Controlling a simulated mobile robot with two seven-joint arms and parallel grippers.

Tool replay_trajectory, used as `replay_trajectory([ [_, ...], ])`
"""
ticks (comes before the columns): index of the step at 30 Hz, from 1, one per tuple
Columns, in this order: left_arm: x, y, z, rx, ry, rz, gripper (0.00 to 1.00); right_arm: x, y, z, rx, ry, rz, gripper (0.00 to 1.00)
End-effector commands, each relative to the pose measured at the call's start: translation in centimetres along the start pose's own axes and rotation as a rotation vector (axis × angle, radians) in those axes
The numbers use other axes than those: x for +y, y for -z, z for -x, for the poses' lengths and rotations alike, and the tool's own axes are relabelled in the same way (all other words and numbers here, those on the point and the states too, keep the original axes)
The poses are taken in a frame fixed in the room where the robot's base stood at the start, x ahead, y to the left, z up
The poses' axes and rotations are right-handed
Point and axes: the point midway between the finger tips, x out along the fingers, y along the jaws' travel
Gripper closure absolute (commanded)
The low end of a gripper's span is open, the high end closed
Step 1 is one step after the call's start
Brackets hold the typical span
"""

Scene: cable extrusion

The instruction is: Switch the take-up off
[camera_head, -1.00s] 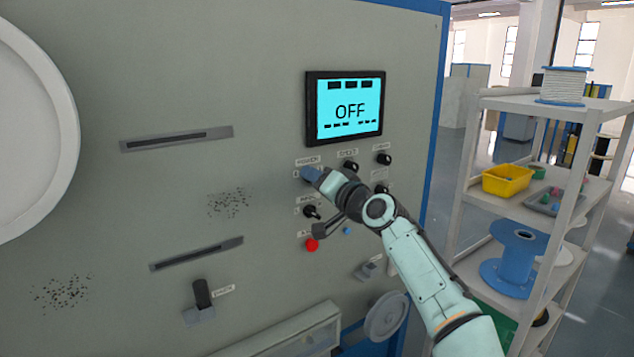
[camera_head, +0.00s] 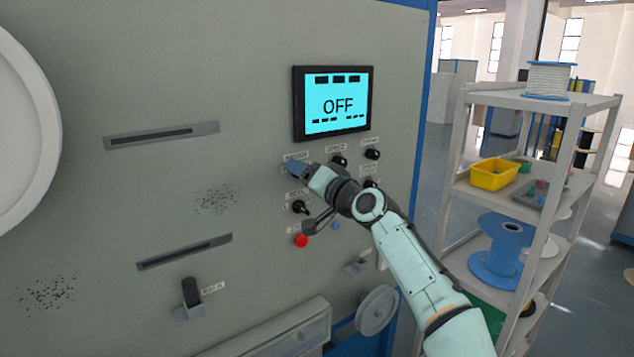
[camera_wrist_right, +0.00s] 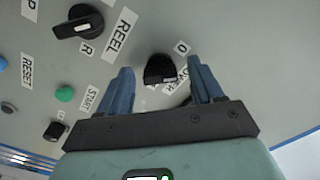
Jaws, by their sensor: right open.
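The grey machine panel (camera_head: 250,100) carries a cyan display (camera_head: 337,103) that reads "OFF". My right gripper (camera_head: 296,170) is at the upper left of the knob group below the display. In the right wrist view its two blue fingers (camera_wrist_right: 160,74) are spread apart, with a black knob (camera_wrist_right: 159,69) between them. The label beside this knob is partly hidden; "0" and "OWER" can be read. I cannot tell whether a finger touches the knob. A black rotary knob labelled "REEL" (camera_wrist_right: 78,22) shows upper left, its pointer roughly sideways. My left gripper is not in view.
Other black knobs (camera_head: 372,154) sit close to my right gripper. A red button (camera_head: 302,241) and a blue button (camera_head: 336,226) are below. A green button (camera_wrist_right: 64,93) shows in the wrist view. A shelf (camera_head: 540,101) with spools and a yellow bin (camera_head: 493,174) stands right.

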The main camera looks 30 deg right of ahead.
Motion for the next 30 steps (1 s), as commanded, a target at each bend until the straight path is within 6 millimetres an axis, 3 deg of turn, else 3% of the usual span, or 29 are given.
replay_trajectory([
  [9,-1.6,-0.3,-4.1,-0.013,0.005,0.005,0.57,0.4,-0.3,6.0,0.003,-0.002,0.002,0.34],
  [18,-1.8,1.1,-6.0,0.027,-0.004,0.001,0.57,0.2,-0.2,11.6,0.002,-0.001,0.002,0.34],
  [23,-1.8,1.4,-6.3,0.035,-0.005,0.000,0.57,0.1,-0.1,12.8,0.001,0.000,0.001,0.34],
  [30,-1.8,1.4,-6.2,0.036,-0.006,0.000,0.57,0.0,0.0,13.1,0.000,0.000,0.001,0.34],
])
